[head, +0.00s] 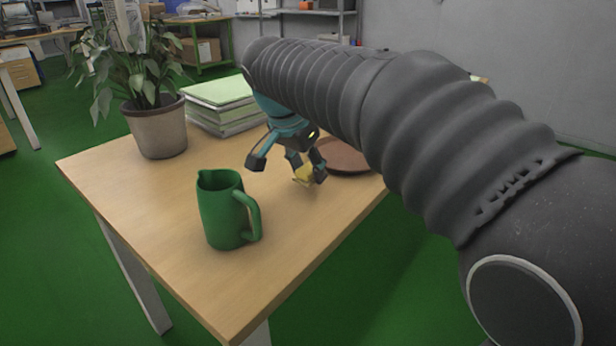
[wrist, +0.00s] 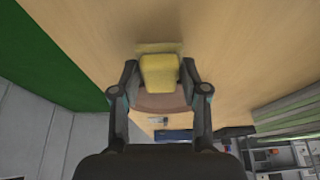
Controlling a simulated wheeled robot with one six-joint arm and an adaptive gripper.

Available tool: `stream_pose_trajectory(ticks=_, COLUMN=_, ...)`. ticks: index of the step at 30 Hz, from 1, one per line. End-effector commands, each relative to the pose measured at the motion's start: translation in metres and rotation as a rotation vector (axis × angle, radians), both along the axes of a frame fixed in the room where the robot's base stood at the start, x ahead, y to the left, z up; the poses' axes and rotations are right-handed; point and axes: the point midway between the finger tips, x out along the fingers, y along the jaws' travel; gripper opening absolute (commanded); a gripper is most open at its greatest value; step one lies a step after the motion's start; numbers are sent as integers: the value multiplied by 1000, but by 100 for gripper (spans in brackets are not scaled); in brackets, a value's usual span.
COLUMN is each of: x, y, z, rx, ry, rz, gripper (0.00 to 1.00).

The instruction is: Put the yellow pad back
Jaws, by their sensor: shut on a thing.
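The yellow pad (head: 303,175) is small and partly covered by the fingers in the head view. In the wrist view the yellow pad (wrist: 158,76) sits between the two fingertips, with a paler yellowish strip just beyond it. My gripper (head: 289,166) is shut on the pad, low over the wooden table (head: 160,205). Whether the pad touches the tabletop I cannot tell. A round brown plate (head: 345,158) lies just behind the gripper, partly hidden by my arm. It also shows beyond the pad in the wrist view (wrist: 160,103).
A green jug (head: 222,212) stands left of and nearer than my gripper. A potted plant (head: 158,128) stands at the far left and a stack of papers or folders (head: 222,105) at the back. The table's front left is clear.

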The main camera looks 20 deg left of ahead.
Motion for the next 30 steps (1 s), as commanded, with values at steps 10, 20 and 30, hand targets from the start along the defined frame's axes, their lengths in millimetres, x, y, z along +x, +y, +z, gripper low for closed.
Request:
stream_pose_trajectory(ticks=10, x=0, y=0, z=-22, rx=0, ry=0, rz=1, gripper=7)
stream_pose_trajectory(ticks=20, x=0, y=0, z=-25, rx=0, ry=0, rz=1, gripper=70)
stream_pose_trajectory(ticks=30, x=0, y=0, z=-22, rx=0, ry=0, rz=1, gripper=70)
